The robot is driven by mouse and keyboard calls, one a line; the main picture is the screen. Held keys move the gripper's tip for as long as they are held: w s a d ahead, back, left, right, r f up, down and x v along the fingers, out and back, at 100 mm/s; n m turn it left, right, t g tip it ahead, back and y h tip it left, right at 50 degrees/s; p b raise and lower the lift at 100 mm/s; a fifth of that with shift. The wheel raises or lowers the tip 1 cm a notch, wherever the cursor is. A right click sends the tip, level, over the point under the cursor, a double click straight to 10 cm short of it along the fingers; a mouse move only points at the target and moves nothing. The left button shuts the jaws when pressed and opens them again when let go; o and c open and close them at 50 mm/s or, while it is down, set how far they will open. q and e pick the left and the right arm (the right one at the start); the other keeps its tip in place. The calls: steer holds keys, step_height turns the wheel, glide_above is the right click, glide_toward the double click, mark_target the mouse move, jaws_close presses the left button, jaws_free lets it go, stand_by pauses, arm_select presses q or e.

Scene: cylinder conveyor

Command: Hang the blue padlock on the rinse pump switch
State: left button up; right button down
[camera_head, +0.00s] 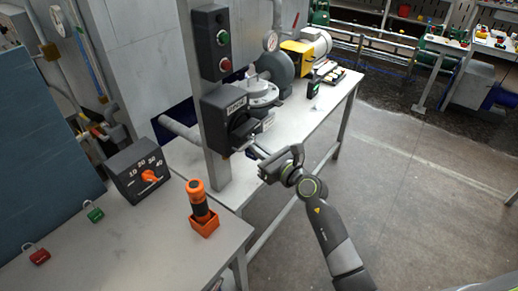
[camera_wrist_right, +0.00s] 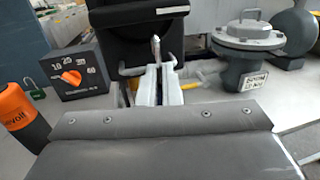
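The switch box (camera_head: 228,112) is a dark box with a pale label on the grey post; its dark underside shows in the right wrist view (camera_wrist_right: 138,22). My right gripper (camera_head: 250,149) is at the lower front of this box. In the wrist view its pale fingers (camera_wrist_right: 159,86) are close together on a thin dark thing. A silvery shackle (camera_wrist_right: 156,48) stands up edge-on beyond the fingertips, in front of the box. It appears to belong to the blue padlock, whose body is mostly hidden between the fingers. I cannot tell whether the shackle touches the switch. My left gripper is out of view.
A red padlock (camera_head: 39,256) and a green padlock (camera_head: 94,212) lie on the near table. A dial box (camera_head: 139,170) and an orange-black tool in an orange holder (camera_head: 204,224) stand near the post. A pump (camera_head: 262,92) is behind. The floor at right is clear.

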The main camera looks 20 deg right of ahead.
steer(key=shift+r, duration=0.25)
steer(key=d+v, duration=0.1)
steer(key=v, duration=0.5)
steer(key=shift+d+f+p, duration=0.2)
steer(key=shift+f+p, duration=0.05)
steer(key=shift+p, duration=0.1)
stand_by(1.0)
stand_by(0.4)
